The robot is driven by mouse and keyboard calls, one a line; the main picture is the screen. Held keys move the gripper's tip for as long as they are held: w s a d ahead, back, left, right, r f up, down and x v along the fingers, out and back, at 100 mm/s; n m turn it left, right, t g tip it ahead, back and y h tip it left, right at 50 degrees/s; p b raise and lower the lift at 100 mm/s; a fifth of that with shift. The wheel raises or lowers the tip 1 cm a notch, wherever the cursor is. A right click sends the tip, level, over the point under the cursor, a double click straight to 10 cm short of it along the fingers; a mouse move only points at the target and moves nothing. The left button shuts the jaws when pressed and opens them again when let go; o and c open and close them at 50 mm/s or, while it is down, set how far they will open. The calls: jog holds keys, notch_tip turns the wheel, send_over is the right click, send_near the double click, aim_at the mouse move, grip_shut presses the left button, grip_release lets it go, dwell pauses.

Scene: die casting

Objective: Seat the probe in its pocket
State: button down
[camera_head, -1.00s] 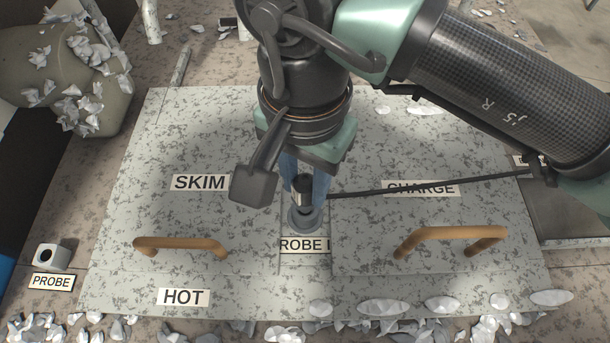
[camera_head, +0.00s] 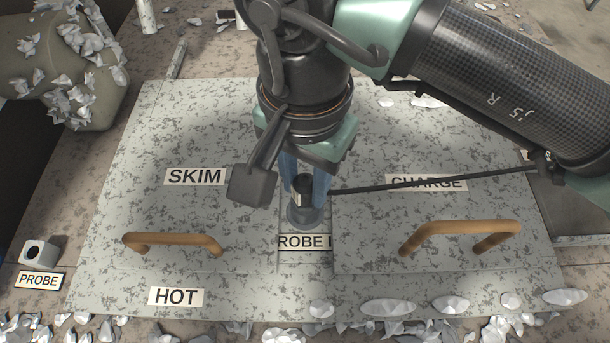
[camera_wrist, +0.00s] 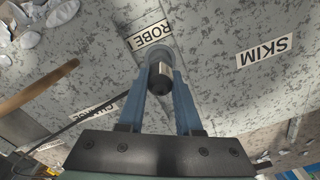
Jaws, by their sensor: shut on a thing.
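My gripper (camera_head: 306,196) is above the middle of the speckled grey cover, its two blue fingers shut on the probe (camera_head: 302,187). The probe shows as a short upright cylinder with a dark end and a silver band; it also shows between the fingers in the wrist view (camera_wrist: 160,80). A round grey collar (camera_head: 304,216) is directly below the probe, by a partly hidden label reading "ROBE I". Whether the probe's lower end is inside the collar is hidden. A small pale block with a round hole (camera_head: 39,251) stands far left beside a "PROBE" label (camera_head: 38,280).
The cover (camera_head: 240,290) carries two tan handles (camera_head: 172,241) (camera_head: 460,230) and labels SKIM, CHARGE and HOT. A thin dark rod (camera_head: 430,182) runs right from beside the gripper. Metal scraps lie along the front edge. A scrap-covered rounded object (camera_head: 60,70) is at back left.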

jog(key=shift+f+b, duration=0.4)
jog(key=c, duration=0.5)
grip_release()
jog(key=shift+r, duration=0.15)
notch_tip(320, 180, up, 13)
jog(key=shift+f+b, duration=0.1)
jog(key=shift+b, duration=1.1)
